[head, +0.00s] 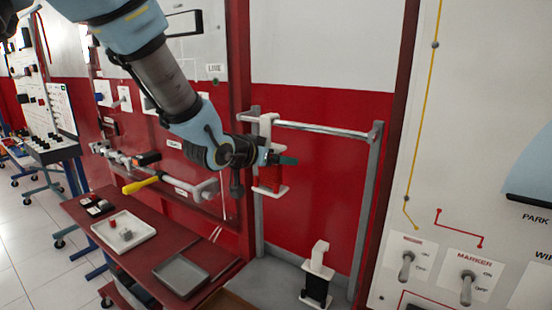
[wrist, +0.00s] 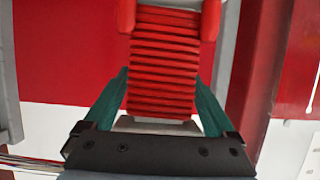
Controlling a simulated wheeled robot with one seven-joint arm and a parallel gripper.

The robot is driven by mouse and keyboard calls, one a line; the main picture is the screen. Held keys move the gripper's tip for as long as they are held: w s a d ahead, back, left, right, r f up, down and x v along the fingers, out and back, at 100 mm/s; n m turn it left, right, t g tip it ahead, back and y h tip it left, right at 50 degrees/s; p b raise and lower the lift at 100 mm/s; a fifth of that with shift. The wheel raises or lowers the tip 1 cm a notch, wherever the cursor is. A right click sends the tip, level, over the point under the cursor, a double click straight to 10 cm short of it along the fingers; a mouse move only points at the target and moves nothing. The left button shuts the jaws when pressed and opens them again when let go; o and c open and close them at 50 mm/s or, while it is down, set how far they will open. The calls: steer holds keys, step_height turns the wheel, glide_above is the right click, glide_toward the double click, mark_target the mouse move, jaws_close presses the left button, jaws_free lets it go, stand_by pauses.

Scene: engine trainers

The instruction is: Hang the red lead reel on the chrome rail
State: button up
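The red lead reel (head: 267,178) has red windings, white end pieces and a white hook on top. My gripper (head: 279,159) is beside it in the head view. In the wrist view, my gripper's teal fingers (wrist: 160,98) stand on both sides of the red windings (wrist: 163,62), with their tips against them. The chrome rail (head: 325,130) runs between two grey posts. The reel's white hook (head: 267,127) overlaps the rail's left part in the head view. I cannot tell whether it sits over the rail or in front of it. The rail also shows at lower left in the wrist view (wrist: 30,161).
A black reel with a white hook (head: 317,285) stands on the grey surface below the rail. A red bench (head: 73,208) at left carries a white tray (head: 101,233) and a grey tray (head: 160,268). A panel with toggle switches (head: 440,225) is at right. The rail's right part is clear.

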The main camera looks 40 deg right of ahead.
steer(key=shift+o, duration=0.6)
steer(key=b+v, duration=0.2)
steer(key=v, duration=0.9)
steer(key=w+a+f+n+t+y, duration=0.2)
steer(key=w+a+f+n+y, duration=0.15)
steer(key=w+a, duration=0.45)
steer(key=w+a+f+n+t+y, duration=0.1)
steer(key=w+a+f+n+y, duration=0.3)
steer(key=a, duration=0.7)
steer(key=s+a+f+n+g+y, duration=0.2)
steer(key=s+a+f+n, duration=0.1)
steer(key=a, duration=0.8)
steer(key=s+a+f+n+g+y, duration=0.2)
steer(key=a+f, duration=0.3)
steer(key=a, duration=0.7)
steer(key=shift+s+n+g+y, duration=0.4)
steer(key=shift+s+n+y, duration=0.2)
steer(key=shift+n+y, duration=0.05)
